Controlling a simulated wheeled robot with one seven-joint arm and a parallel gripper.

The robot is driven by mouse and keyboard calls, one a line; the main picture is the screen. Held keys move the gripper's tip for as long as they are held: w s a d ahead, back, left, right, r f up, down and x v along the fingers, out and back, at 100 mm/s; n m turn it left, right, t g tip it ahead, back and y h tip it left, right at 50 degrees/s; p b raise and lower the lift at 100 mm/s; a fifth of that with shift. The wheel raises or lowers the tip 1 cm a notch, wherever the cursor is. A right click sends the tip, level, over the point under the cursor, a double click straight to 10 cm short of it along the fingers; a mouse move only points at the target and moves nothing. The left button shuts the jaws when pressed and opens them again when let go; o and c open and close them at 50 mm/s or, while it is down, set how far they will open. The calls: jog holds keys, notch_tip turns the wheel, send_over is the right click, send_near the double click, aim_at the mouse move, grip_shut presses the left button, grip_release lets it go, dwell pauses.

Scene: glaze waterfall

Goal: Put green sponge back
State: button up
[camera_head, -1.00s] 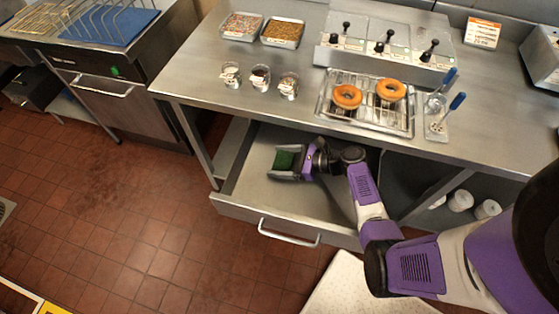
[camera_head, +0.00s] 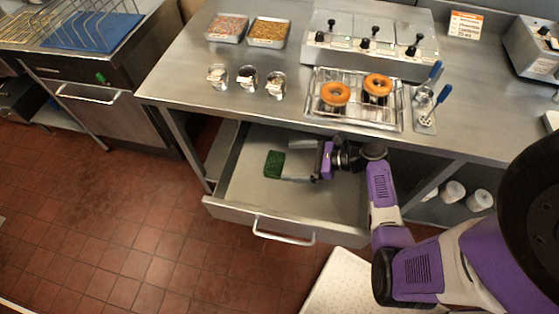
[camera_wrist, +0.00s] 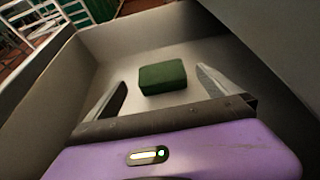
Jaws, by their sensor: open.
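The green sponge (camera_head: 274,164) lies on the floor of the open drawer (camera_head: 240,209), toward its left side. In the wrist view the sponge (camera_wrist: 162,77) lies flat ahead of my fingertips, with clear drawer floor around it. My gripper (camera_head: 284,166) is inside the drawer, to the right of the sponge. Whether a fingertip touches the sponge's edge is hard to tell.
The steel counter (camera_head: 190,87) overhangs the back of the drawer. On it stand a wire rack (camera_head: 354,120) with two doughnuts, small jars (camera_head: 246,78) and two trays of toppings (camera_head: 268,32). The drawer walls surround my gripper. The tiled floor (camera_head: 120,200) at left is clear.

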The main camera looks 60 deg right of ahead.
jog(key=shift+v, duration=1.9)
